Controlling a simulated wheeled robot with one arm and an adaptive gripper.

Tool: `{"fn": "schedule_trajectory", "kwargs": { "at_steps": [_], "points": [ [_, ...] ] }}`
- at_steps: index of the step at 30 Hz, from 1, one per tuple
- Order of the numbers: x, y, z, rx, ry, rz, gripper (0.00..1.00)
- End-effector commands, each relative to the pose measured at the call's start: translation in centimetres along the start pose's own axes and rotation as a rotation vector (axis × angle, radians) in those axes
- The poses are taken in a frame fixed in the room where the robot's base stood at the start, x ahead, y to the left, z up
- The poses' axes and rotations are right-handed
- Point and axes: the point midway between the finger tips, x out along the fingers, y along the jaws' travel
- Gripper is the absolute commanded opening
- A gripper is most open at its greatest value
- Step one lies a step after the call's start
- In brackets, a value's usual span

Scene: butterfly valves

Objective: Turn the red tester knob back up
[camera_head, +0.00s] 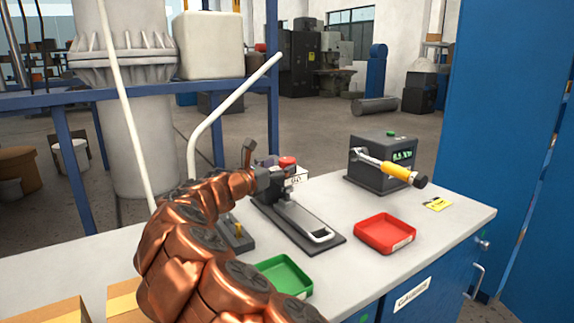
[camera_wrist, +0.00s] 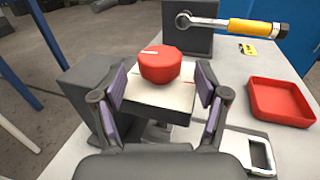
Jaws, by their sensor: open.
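The red tester knob (camera_wrist: 160,64) is a round red knob with a white pointer line on top, set on a white plate (camera_wrist: 158,94) of the tester. In the wrist view the line points to the left. My gripper (camera_wrist: 162,82) is open, with one finger on each side of the knob and visible gaps, so it does not appear to touch it. In the head view the knob (camera_head: 287,161) shows just beyond my gripper (camera_head: 275,178), which partly hides the tester.
A red tray (camera_head: 385,234) and a green tray (camera_head: 284,275) sit on the workbench. A dark box with a display (camera_head: 381,163) and a yellow-handled wrench (camera_head: 397,171) stands behind. Blue posts border the bench.

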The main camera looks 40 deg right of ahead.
Motion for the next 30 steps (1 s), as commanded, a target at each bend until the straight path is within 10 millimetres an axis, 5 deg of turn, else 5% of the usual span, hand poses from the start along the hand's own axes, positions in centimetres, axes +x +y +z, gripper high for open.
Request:
{"fn": "schedule_trajectory", "kwargs": {
  "at_steps": [9, 20, 30],
  "points": [
    [3.1, 0.0, 0.1, 0.004, 0.000, 0.000, 0.74],
    [3.5, 0.0, 0.1, 0.004, 0.000, 0.001, 0.74],
    [3.5, 0.0, 0.1, 0.004, 0.000, 0.000, 0.40]
  ]
}}
